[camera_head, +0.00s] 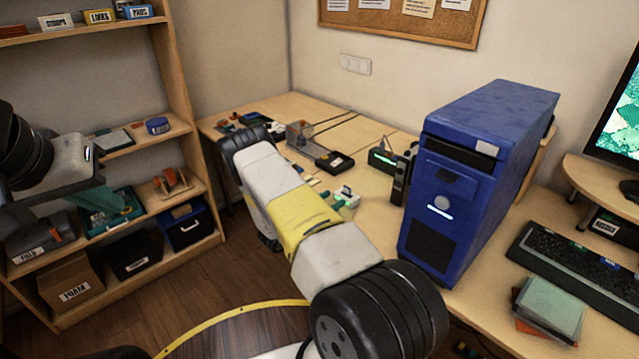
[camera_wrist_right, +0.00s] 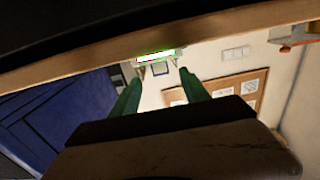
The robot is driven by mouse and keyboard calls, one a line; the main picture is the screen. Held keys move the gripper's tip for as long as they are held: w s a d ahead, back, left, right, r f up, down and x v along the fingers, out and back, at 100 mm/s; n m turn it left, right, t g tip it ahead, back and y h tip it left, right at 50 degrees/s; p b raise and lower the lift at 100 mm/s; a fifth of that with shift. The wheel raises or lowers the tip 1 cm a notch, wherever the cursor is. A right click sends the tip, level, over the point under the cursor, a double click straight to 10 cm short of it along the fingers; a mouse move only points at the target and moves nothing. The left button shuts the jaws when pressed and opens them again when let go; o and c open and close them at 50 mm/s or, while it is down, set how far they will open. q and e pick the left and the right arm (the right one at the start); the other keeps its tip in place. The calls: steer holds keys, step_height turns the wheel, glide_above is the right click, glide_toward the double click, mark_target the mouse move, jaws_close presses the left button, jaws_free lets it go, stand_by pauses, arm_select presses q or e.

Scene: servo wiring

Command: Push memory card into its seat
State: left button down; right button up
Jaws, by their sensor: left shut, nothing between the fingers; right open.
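I cannot make out a memory card for certain in either view. A small dark device with a lit green face (camera_head: 383,158) stands on the desk, left of the blue computer tower (camera_head: 440,205). A bright green-lit item (camera_wrist_right: 157,55) shows beyond my right fingertips in the upside-down right wrist view. My right gripper (camera_wrist_right: 160,76) is open with nothing between its green fingers. My left gripper (camera_head: 103,205) is shut and empty in front of the shelves at left.
The desk (camera_head: 375,208) holds a black box (camera_head: 334,162), a small green-and-white item (camera_head: 345,198) and cables. A keyboard (camera_head: 580,262) and stacked flat pads (camera_head: 548,305) lie at right. The shelf unit (camera_head: 180,90) with bins stands at left. The desk edge spans the wrist view.

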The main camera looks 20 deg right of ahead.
steer(key=shift+v, duration=1.2)
